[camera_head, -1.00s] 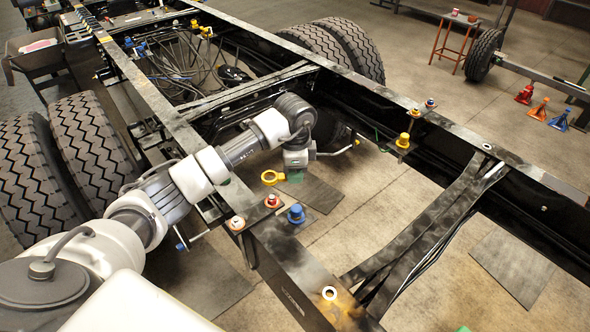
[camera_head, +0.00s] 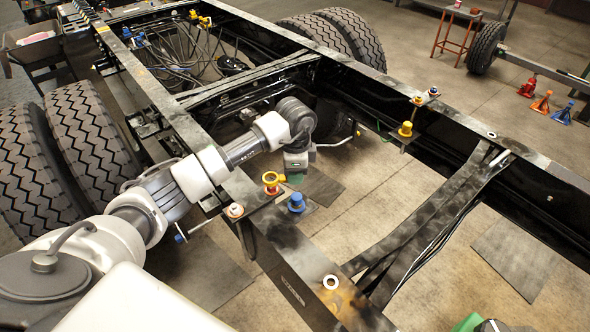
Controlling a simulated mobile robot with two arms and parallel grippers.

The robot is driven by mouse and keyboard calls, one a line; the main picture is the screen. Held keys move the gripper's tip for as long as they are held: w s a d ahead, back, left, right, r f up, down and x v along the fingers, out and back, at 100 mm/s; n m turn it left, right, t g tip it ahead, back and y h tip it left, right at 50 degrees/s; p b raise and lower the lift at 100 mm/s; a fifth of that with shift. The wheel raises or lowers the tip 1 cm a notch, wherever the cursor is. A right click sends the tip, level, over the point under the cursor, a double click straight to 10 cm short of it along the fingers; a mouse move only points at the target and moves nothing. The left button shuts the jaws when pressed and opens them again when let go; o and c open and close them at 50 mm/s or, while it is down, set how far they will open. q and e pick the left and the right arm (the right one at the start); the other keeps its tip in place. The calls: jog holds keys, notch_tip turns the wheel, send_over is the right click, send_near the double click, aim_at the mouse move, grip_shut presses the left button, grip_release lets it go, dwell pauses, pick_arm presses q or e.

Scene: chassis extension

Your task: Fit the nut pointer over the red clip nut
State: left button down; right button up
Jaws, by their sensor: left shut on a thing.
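The nut pointer (camera_head: 271,177), a yellow ring on a short arm, is held by my left gripper (camera_head: 294,177), which has green at its tips and is shut on it. The ring is level, in line with the top of the red clip nut (camera_head: 271,190) on the near rail. Red shows directly below the ring. I cannot tell whether the ring sits around the nut's top or just above it. A green piece (camera_head: 470,322) at the bottom edge may be part of my right gripper; its jaws cannot be made out.
Dark crossing straps (camera_head: 430,230) span the frame on the right.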

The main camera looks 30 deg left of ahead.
pick_arm(q)
jog(key=shift+f+b, duration=0.7)
jog(key=shift+f, duration=0.85)
jog(key=c, duration=0.9)
grip_release()
notch_tip(320, 180, up, 11)
jog(key=shift+f+b, duration=0.1)
jog(key=shift+b, duration=1.15)
